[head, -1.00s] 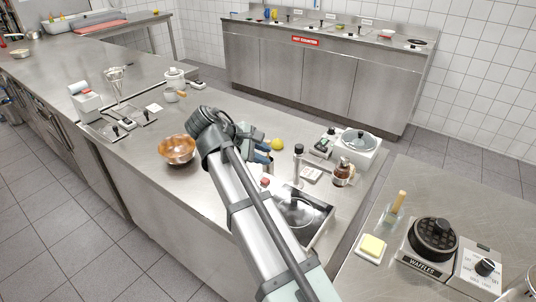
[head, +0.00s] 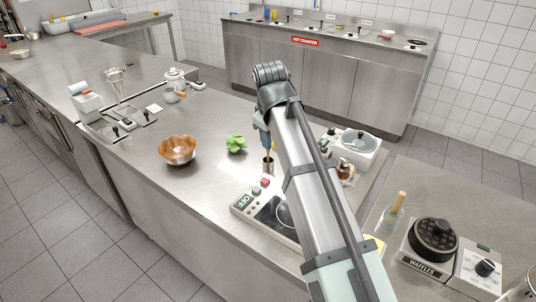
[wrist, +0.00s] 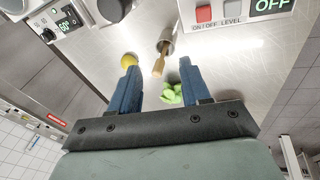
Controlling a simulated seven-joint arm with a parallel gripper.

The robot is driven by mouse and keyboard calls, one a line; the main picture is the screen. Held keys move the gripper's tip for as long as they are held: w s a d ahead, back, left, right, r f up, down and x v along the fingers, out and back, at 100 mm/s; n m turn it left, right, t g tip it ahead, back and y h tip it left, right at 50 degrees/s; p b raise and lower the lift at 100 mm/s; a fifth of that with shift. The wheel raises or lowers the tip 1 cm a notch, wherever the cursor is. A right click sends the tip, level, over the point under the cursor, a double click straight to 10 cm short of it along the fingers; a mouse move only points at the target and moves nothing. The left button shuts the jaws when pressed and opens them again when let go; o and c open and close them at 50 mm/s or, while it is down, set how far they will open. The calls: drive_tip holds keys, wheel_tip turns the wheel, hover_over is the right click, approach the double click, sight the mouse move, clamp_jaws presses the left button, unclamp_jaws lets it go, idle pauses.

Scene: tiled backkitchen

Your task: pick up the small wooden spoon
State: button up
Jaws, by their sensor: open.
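A small wooden spoon (wrist: 158,66) shows in the wrist view, standing in a metal cup (wrist: 167,42) with its wider end out toward me. The cup (head: 268,165) also shows in the head view, just left of my arm; the spoon there is hard to make out. My gripper (wrist: 157,80) is open, its two blue fingers apart to the left and right of the spoon in the picture, with nothing between them. In the head view my gripper is mostly hidden behind my arm; a blue finger (head: 264,137) shows above the cup.
Green leafy produce (head: 236,143) stands left of the cup, and a copper bowl (head: 177,149) farther left. A yellow lemon (wrist: 129,60) lies close by. A hot plate (head: 255,205) stands in front; a white cooker (head: 358,148) is to the right. Counter between bowl and produce is clear.

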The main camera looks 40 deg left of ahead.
wheel_tip(320, 180, up, 4)
drive_tip(key=w+m+g+y, duration=0.2)
drive_tip(key=y, duration=0.1)
hover_over(268, 156)
wheel_tip(268, 156, down, 8)
drive_tip(key=shift+d+x, duration=0.2)
drive_tip(key=shift+x, duration=0.95)
drive_tip(key=shift+d+x, duration=0.25)
drive_tip(key=shift+x, duration=0.9)
drive_tip(key=shift+f, duration=0.15)
clamp_jaws()
